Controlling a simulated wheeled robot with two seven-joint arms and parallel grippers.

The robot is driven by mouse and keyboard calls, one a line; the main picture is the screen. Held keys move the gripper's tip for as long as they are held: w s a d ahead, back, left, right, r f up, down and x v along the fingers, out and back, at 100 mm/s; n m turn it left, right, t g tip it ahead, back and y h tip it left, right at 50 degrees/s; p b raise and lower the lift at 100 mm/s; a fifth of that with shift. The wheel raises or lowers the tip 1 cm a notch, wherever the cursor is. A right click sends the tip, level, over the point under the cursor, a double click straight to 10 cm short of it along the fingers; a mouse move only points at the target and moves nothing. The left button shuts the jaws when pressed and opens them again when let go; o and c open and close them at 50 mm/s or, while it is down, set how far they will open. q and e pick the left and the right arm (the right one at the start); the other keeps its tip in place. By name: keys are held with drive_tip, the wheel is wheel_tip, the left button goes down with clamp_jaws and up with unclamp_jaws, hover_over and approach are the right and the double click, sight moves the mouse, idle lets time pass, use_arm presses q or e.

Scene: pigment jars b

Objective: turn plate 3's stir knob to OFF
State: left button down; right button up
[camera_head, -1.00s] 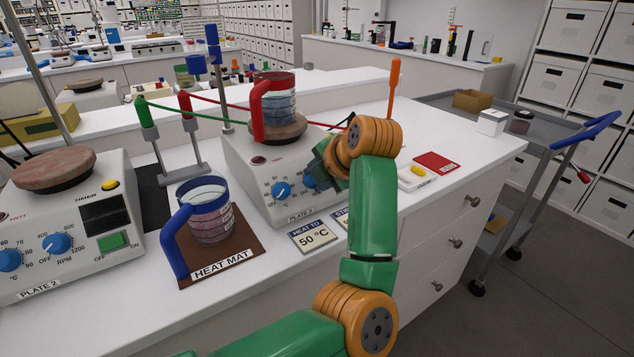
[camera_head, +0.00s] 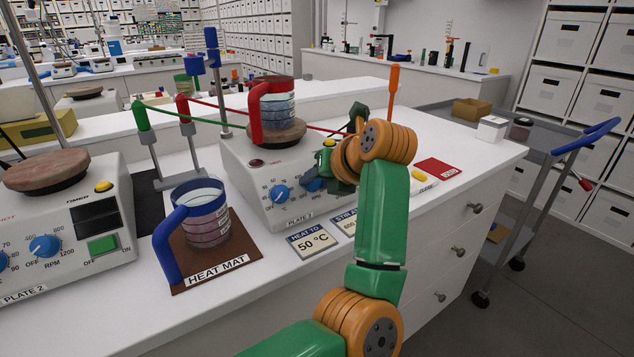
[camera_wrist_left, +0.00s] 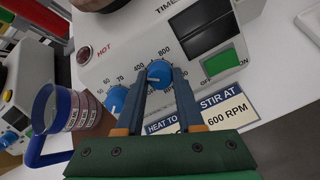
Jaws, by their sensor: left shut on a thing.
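Plate 3 (camera_head: 255,190) is a white hotplate stirrer with two blue knobs on its sloped front. Its stir knob (camera_wrist_left: 158,74) is the upper right one in the left wrist view, between the two fingers of my left gripper (camera_wrist_left: 161,80). The gripper is shut on this knob. The white mark on the knob points roughly left, near the low end of the scale. In the head view the gripper (camera_head: 322,178) partly covers the stir knob (camera_head: 311,185). The heat knob (camera_wrist_left: 117,98) is beside it, outside the fingers. My right gripper is out of view.
A red-handled jug (camera_head: 276,100) stands on plate 3. A blue-handled jug (camera_head: 205,215) stands on the brown heat mat (camera_head: 235,253). Cards reading 50 °C (camera_head: 312,241) and 600 RPM (camera_wrist_left: 226,116) lie in front. Plate 2 (camera_head: 85,250) is at left.

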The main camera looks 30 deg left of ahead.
use_arm(q)
drive_tip(key=n, duration=0.3)
drive_tip(key=shift+n, duration=0.4)
drive_tip(key=n, duration=0.3)
drive_tip(key=shift+n+g+y, duration=0.3)
drive_tip(key=shift+n, duration=0.1)
drive_tip(key=n+p, duration=0.1)
drive_tip(key=n, duration=0.2)
drive_tip(key=shift+w+n, duration=0.1)
drive_tip(key=shift+n, duration=0.2)
drive_tip(key=shift+n+g, duration=0.3)
drive_tip(key=shift+n, duration=1.4)
drive_tip(key=shift+f+n, duration=0.1)
drive_tip(key=shift+n, duration=0.2)
drive_tip(key=c, duration=0.5)
unclamp_jaws()
drive_tip(key=shift+d, duration=0.15)
